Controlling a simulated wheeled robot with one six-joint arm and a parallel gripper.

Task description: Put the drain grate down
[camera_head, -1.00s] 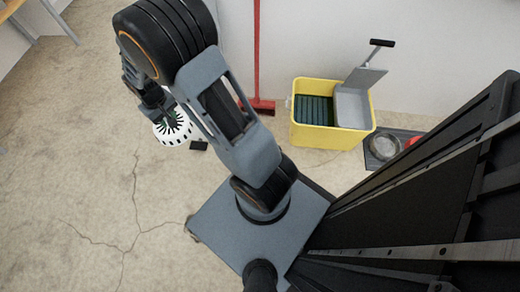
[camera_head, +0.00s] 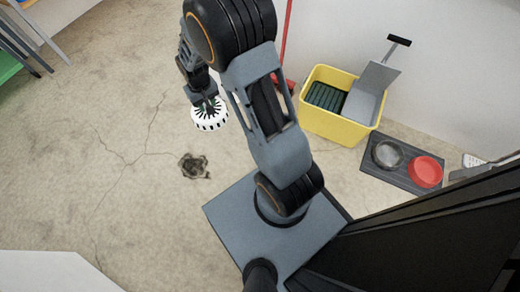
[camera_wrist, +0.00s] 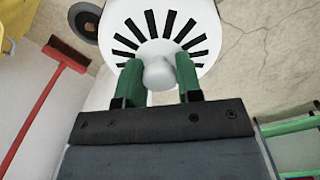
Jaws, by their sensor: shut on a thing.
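The drain grate (camera_head: 209,117) is a white round disc with dark radial slots and a knob in its middle. My gripper (camera_head: 206,103) is shut on it and holds it up in front of my arm in the head view. In the wrist view the green fingers of my gripper (camera_wrist: 159,82) stand on both sides of the pale knob, and the slotted face of the drain grate (camera_wrist: 158,28) spreads beyond them. Its underside is hidden.
A dark, rough hole (camera_head: 194,166) lies in the cracked concrete floor, below the grate in the picture. A yellow mop bucket (camera_head: 337,123), a red broom (camera_head: 284,60) and a mat (camera_head: 374,164) with a metal bowl and a red bowl (camera_head: 425,171) are at the right.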

